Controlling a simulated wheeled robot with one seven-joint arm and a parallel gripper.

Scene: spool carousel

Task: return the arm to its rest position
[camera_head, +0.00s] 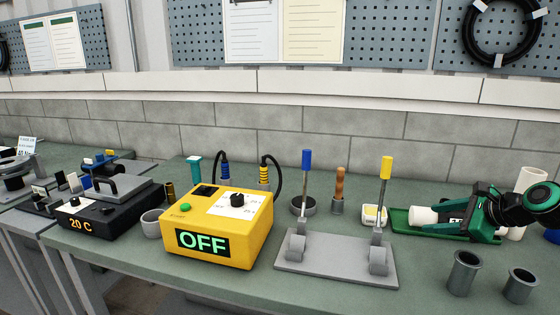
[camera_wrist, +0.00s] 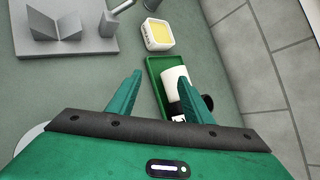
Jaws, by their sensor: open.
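My gripper (camera_head: 452,217) is at the right of the bench in the head view, green, with its arm coming in from the right edge. In the wrist view my gripper (camera_wrist: 158,95) shows two green fingers spread apart. A white cylinder (camera_head: 423,216) lies on a green tray (camera_head: 400,228) just left of the fingers in the head view. In the wrist view the white cylinder (camera_wrist: 173,76) shows beyond and partly behind the right finger, on the green tray (camera_wrist: 153,72). Whether a finger touches it I cannot tell. A dark round thing lies beside it.
A grey plate with two levers (camera_head: 335,268) stands left of the gripper. Two grey cups, one here (camera_head: 463,273), stand in front of it. A yellow box reading OFF (camera_head: 215,225) and a black 20 C heater (camera_head: 100,210) stand further left. A yellow-topped white dish (camera_head: 374,215) adjoins the tray.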

